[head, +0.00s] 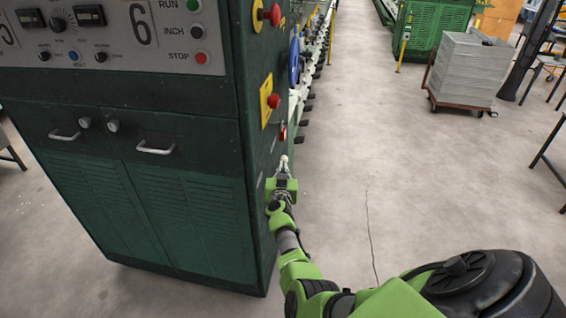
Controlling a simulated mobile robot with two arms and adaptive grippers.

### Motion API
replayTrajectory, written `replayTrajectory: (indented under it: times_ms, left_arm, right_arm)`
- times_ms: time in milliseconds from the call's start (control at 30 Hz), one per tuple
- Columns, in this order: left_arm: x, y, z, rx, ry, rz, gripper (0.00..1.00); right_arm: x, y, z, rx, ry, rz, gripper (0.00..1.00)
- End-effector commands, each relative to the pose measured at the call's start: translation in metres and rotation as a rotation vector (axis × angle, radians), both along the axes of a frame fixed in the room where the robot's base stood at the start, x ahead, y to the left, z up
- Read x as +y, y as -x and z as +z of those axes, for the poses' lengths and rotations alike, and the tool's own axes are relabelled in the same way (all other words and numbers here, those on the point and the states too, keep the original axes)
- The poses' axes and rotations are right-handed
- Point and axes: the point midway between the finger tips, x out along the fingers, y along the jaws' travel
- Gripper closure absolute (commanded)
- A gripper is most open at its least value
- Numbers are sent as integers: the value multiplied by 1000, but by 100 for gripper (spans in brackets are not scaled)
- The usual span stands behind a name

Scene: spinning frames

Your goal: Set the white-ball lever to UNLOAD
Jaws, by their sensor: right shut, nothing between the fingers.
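My right gripper (284,168) is at the right side face of the dark green machine cabinet (170,210), below the red button on a yellow plate. Its fingers are shut with nothing between them. A small whitish shape (284,159) shows right at the fingertips; it may be the white-ball lever, but it is too small to be sure. I cannot tell whether the fingers touch it. The lever's position and any UNLOAD label cannot be read. My left gripper is not in view.
A control panel (150,30) with RUN, INCH and STOP buttons tops the cabinet. A grey bin on a trolley (470,70) stands back right.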

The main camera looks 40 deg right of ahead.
Motion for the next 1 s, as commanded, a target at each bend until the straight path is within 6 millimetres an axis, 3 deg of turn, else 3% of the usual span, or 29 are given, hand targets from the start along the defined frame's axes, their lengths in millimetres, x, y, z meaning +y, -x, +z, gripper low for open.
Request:
replayTrajectory:
  times_ms: [167,867,1000]
  left_arm:
    - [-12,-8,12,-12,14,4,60]
    - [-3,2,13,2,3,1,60]
    - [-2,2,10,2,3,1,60]
  right_arm:
    - [11,13,10,1,-2,1,100]
    - [15,18,11,1,0,0,100]
    - [25,19,-6,25,2,34,100]
